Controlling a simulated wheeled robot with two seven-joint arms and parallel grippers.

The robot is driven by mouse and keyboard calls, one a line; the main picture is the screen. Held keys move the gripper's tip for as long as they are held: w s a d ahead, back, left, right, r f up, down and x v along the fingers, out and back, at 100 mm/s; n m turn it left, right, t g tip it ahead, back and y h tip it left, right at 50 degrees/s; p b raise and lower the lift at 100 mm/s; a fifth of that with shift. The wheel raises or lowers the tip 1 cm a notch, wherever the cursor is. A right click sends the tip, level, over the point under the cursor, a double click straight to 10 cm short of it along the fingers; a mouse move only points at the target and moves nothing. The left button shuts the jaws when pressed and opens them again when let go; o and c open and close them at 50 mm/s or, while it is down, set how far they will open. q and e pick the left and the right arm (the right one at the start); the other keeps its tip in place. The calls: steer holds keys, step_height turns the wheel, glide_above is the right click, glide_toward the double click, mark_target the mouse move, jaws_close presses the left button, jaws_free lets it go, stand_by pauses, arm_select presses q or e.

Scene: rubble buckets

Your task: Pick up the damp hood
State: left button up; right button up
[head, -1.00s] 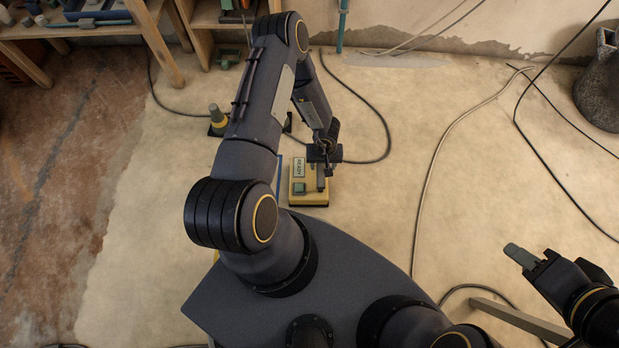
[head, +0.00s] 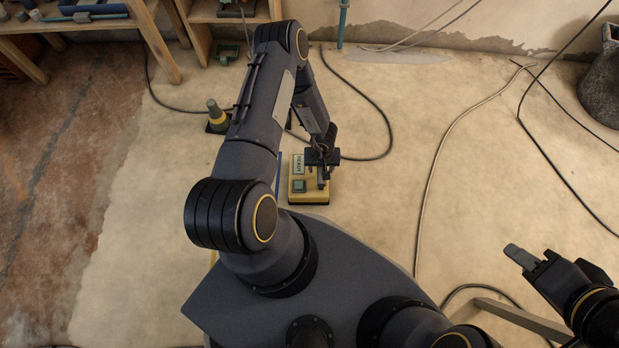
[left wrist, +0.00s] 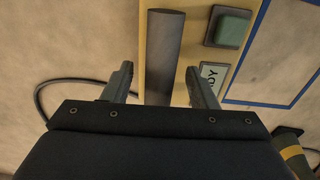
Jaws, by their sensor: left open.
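A yellow device (head: 309,197) with a green button, a label and a raised dark bar sits on the floor below my left gripper; I take it for the damp hood. Its label reads READY in the head view. My left gripper (head: 322,176) is over its right side in the head view. In the left wrist view, the open fingers of my left gripper (left wrist: 161,86) stand on either side of the dark bar (left wrist: 164,45), with gaps on both sides. My right gripper (head: 522,257) is far off at the right; whether its fingers are apart is unclear.
A blue outline (left wrist: 285,104) marks the floor beside the device. A dark post with a yellow band (head: 217,118) stands to the left. Cables (head: 385,125) cross the floor. Wooden shelving (head: 160,45) is at the back left, and a grey vessel (head: 602,85) at the right.

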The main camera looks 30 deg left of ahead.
arm_select(q)
steer(key=shift+f, duration=0.1)
jaws_close()
stand_by(0.4)
